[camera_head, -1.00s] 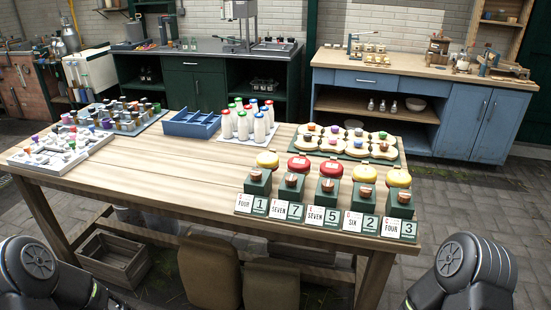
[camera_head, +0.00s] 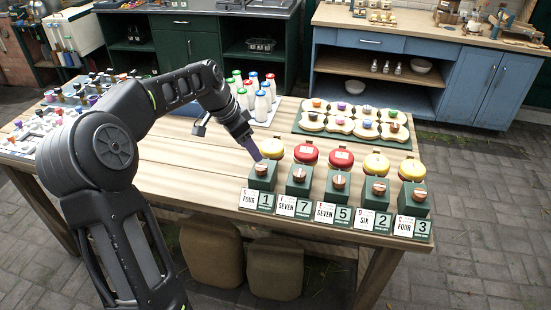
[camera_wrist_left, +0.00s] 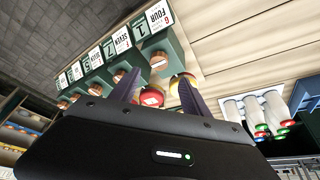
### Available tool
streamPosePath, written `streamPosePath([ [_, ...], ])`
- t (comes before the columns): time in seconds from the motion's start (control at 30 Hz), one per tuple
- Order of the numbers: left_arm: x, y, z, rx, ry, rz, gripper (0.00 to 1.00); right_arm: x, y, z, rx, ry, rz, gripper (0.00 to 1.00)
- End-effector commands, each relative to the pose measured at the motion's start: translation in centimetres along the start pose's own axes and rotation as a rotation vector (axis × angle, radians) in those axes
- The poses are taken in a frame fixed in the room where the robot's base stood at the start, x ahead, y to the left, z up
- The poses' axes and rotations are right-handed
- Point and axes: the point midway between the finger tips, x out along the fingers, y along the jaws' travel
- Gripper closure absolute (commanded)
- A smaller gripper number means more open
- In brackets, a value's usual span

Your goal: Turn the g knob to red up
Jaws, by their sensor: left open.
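Five green blocks stand in a row on the table, each with a copper-coloured round knob on top and a number card in front. The leftmost block's card (camera_head: 249,199) reads FOUR and 1, with a small red letter that looks like G. Its knob (camera_head: 261,169) also shows in the wrist view (camera_wrist_left: 158,62). The way this knob is turned is too small to tell. My left gripper (camera_head: 255,153) is just above and behind this knob, pointing down. In the wrist view its two purple-grey fingers (camera_wrist_left: 158,90) are apart, with nothing between them. My right gripper is out of view.
Red and yellow domes, such as the leftmost yellow one (camera_head: 272,148), stand behind the blocks, close to my fingers. White bottles with coloured caps (camera_head: 262,106) stand behind my left wrist. A green tray (camera_head: 310,126) with scalloped pieces lies at the back right.

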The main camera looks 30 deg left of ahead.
Motion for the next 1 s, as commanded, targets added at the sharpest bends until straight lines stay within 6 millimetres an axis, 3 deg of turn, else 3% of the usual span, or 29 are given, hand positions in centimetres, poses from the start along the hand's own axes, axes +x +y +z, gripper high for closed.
streamPosePath([
  [0.47,0.5,0.3,0.1,0.027,-0.006,0.010,0.45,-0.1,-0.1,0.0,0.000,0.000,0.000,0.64],
  [1.0,7.3,0.3,0.1,0.025,-0.005,0.010,0.45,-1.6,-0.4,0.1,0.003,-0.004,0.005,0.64],
])
